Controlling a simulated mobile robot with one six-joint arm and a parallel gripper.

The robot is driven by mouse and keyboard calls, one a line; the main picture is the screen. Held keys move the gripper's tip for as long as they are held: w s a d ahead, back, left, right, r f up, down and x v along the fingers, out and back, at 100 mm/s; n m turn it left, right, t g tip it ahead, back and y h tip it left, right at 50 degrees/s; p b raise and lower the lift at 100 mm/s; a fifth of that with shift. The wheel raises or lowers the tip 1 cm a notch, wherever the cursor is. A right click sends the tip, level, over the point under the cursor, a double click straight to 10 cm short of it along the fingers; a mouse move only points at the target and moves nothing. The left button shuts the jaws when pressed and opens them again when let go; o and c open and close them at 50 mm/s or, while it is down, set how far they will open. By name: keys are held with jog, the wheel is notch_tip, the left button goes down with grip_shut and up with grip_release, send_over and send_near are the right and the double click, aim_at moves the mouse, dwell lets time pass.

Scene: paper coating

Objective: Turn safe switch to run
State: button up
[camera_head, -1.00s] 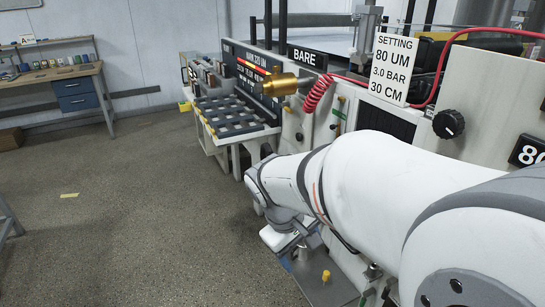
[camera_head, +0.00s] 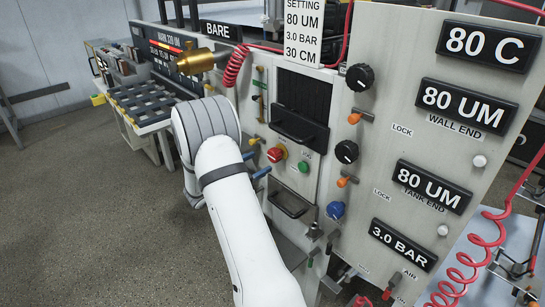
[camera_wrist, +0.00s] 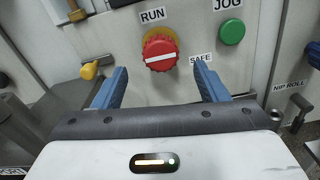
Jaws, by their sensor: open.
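The safe switch (camera_wrist: 161,53) is a red round knob on a yellow base with a white line across its face. The line lies nearly level, with its right end towards the SAFE label (camera_wrist: 201,58). The RUN label (camera_wrist: 152,15) is above it, slightly left. The switch also shows in the head view (camera_head: 277,153) on the machine's front panel. My gripper (camera_wrist: 161,78) is open and empty, its blue fingers spread to the left and right just below the knob, apart from it. In the head view, my gripper (camera_head: 255,164) points at the panel beside the knob.
A green JOG button (camera_wrist: 231,32) sits right of the switch. A yellow-handled lever (camera_wrist: 92,70) is near the left finger. Black knobs (camera_head: 360,77), a blue knob (camera_head: 335,210) and orange levers (camera_head: 347,181) stick out of the panel. A red coiled hose (camera_head: 477,255) hangs at right.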

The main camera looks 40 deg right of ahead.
aim_at(271, 156)
jog(key=d, duration=0.7)
jog(key=shift+w+d+p, duration=0.2)
jog(key=shift+w+p, duration=0.05)
jog(key=shift+p, duration=0.15)
jog(key=c, duration=1)
